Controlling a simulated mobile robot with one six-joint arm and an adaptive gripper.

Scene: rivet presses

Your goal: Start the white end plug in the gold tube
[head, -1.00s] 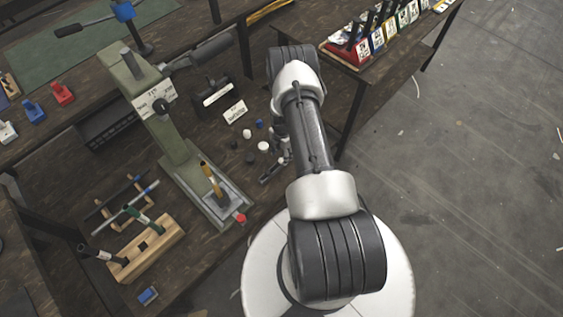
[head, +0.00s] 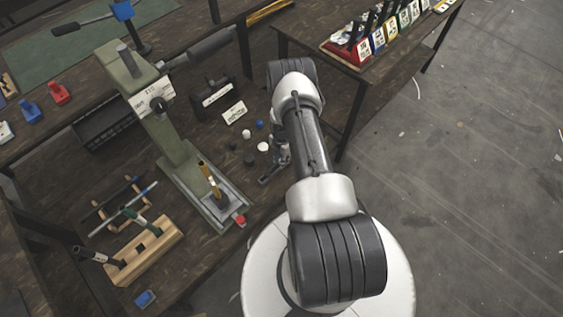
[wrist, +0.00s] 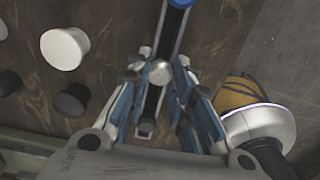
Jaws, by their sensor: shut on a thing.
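The gold tube (head: 207,176) stands upright, slightly tilted in the picture, in the base of the green press (head: 178,150). My gripper (head: 281,152) is low over the bench, right of the loose plugs and partly hidden by my arm. In the wrist view my gripper (wrist: 160,85) is closed around a small, pale, round-ended piece (wrist: 160,72). I cannot tell for sure whether this is the white end plug. A larger white plug (wrist: 65,48) stands apart to its left, and it also shows in the head view (head: 263,147).
Dark plugs (wrist: 72,100) and a blue plug (head: 259,124) stand near the white one. A wooden rack (head: 146,252) and a red knob (head: 239,220) are near the press. Coloured bins (head: 350,50) stand on the far table.

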